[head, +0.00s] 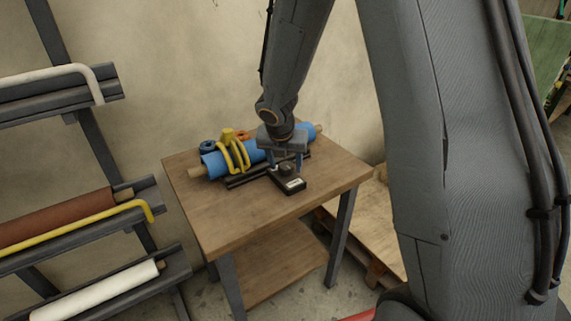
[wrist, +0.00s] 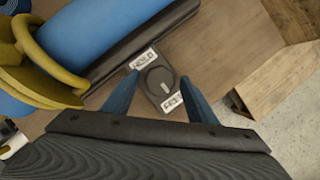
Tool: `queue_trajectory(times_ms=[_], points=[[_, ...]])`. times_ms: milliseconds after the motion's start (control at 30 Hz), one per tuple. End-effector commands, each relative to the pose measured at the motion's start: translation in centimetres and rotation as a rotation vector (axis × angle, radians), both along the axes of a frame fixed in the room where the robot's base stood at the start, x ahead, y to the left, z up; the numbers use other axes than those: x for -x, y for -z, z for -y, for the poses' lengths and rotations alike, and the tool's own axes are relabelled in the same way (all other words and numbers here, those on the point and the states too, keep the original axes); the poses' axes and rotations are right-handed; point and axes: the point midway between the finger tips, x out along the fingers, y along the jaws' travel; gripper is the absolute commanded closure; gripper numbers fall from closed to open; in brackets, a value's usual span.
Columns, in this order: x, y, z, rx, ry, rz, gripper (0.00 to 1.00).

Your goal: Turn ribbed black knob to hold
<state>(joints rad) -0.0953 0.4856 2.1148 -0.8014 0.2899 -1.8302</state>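The black knob (wrist: 158,80) is round and sits on a small dark base between two white labels in the wrist view. The label on the upper left (wrist: 145,60) seems to read HOLD; the lower-right label (wrist: 172,101) is hard to read.
A blue roll (head: 215,164) lies in a dark cradle on the wooden table (head: 225,214), with a yellow clamp (head: 234,155) over it. A rack of rolls (head: 62,222) stands at left. The table's front is clear.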

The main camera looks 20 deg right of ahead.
Motion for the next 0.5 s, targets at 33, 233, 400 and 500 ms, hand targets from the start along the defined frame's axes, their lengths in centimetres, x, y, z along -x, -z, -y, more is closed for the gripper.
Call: queue_trajectory(times_ms=[33,233,400,500], points=[[0.01,-0.01,-0.01,0.000,0.000,0.000,0.57],[0.02,0.00,-0.01,0.000,0.000,0.000,0.86],[0.02,0.00,-0.03,0.000,0.010,0.000,0.85],[-0.02,0.01,-0.09,0.000,0.031,0.000,0.85]])
